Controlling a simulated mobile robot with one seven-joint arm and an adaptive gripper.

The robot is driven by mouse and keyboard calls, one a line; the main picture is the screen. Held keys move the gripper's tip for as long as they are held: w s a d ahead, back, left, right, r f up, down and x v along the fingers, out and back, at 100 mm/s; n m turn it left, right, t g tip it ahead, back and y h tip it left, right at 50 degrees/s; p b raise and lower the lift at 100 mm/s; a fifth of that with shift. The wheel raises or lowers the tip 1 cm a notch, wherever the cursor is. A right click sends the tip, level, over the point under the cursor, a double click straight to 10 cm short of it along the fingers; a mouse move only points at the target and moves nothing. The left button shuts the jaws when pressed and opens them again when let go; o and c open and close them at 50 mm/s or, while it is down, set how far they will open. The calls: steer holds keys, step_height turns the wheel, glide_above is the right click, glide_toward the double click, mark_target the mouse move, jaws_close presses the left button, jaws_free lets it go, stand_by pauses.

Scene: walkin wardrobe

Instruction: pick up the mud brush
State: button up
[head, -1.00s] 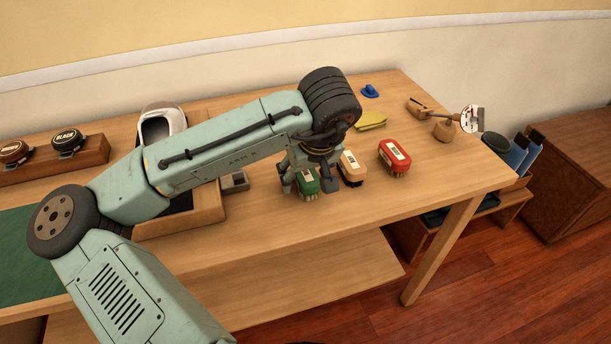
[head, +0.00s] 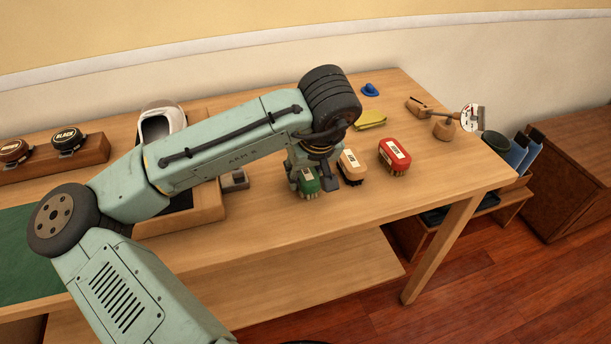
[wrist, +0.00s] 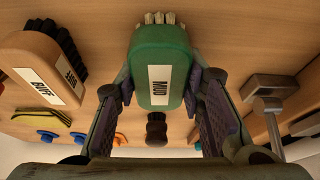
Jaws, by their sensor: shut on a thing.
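The mud brush has a green back with a white "MUD" label and pale bristles; it shows in the wrist view (wrist: 160,55) and in the head view (head: 309,182). My gripper (wrist: 162,92) has a finger on each side of the green brush and is shut on it. In the head view my gripper (head: 318,172) is low over the table, and my wrist hides part of it. The brush is at or very near the table top; I cannot tell if it touches.
An orange "BUFF" brush (head: 352,166) stands close to the right of my gripper. A red brush (head: 394,156) is further right. A small grey metal object (head: 235,180) and a wooden tray (head: 190,222) lie to the left. The front table edge is clear.

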mark_target(306, 170)
steer(key=shift+r, duration=0.1)
steer(key=shift+r, duration=0.5)
step_height(306, 170, up, 2)
steer(key=shift+r+b, duration=0.15)
steer(key=shift+b, duration=0.35)
steer(key=s+d+r+b, duration=0.1)
steer(key=s+d+b, duration=0.1)
steer(key=s, duration=1.4)
steer(key=shift+r+b, duration=0.25)
steer(key=shift+b, duration=0.2)
steer(key=o, duration=0.6)
steer(key=shift+w, duration=0.1)
steer(key=c, duration=0.7)
